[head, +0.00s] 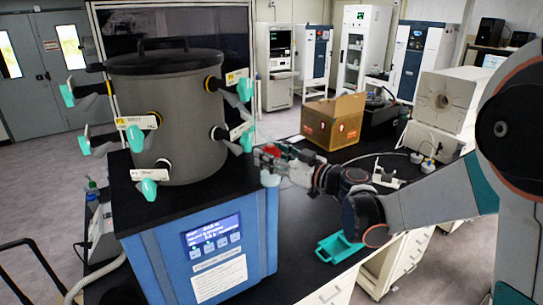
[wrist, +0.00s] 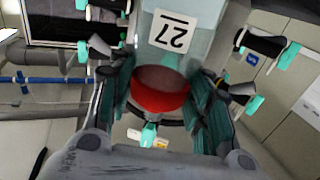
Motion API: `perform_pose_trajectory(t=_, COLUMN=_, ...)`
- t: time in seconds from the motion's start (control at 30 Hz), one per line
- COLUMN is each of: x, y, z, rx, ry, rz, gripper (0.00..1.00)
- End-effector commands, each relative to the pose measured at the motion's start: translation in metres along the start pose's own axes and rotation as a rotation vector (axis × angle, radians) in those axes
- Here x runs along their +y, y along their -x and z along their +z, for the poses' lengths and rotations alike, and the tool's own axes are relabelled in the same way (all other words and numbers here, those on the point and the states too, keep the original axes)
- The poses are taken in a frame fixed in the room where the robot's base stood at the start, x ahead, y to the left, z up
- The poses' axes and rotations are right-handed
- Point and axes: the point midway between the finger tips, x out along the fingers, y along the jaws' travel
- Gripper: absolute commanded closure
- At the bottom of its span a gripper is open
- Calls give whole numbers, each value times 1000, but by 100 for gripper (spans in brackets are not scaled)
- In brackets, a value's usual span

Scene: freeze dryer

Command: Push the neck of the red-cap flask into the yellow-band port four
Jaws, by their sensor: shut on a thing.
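My gripper (wrist: 160,98) is shut on the red-cap flask. The red cap (wrist: 160,90) sits between the teal finger pads in the wrist view, and the pale flask body (wrist: 196,38) with an upside-down "27" label extends beyond it. In the head view the red part (head: 277,153) shows at my gripper, just right of the grey drum (head: 165,105); the rest of the flask is hard to make out. The drum carries several side ports with teal valve handles. Yellow-marked labels show at the upper right port (head: 237,77) and front left port (head: 137,122). I cannot read which is port four.
The drum stands on a blue freeze-dryer base (head: 205,248) with a lit display. Teal handles stick out around the drum, close to my gripper on its right. A cardboard box (head: 333,121) and a teal tray (head: 338,248) rest on the black bench to the right.

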Motion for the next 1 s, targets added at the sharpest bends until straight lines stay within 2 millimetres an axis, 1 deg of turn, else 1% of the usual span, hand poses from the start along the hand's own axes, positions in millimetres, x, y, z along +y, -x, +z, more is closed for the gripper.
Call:
perform_pose_trajectory(t=0.23, x=-1, y=-2, z=-2, rx=1, ry=-1, rz=-2, gripper=98)
perform_pose_trajectory(t=0.27, x=-1, y=-2, z=-2, rx=1, ry=-1, rz=-2, gripper=100)
perform_pose_trajectory(t=0.67, x=-3, y=-8, z=-7, rx=2, ry=-2, rz=-3, gripper=100)
perform_pose_trajectory(t=0.7, x=-3, y=-8, z=-7, rx=2, ry=-2, rz=-2, gripper=46)
perform_pose_trajectory(t=0.77, x=-2, y=-8, z=-7, rx=1, ry=-2, rz=-2, gripper=33)
perform_pose_trajectory(t=1.0, x=-2, y=-7, z=-6, rx=1, ry=-1, rz=-1, gripper=32)
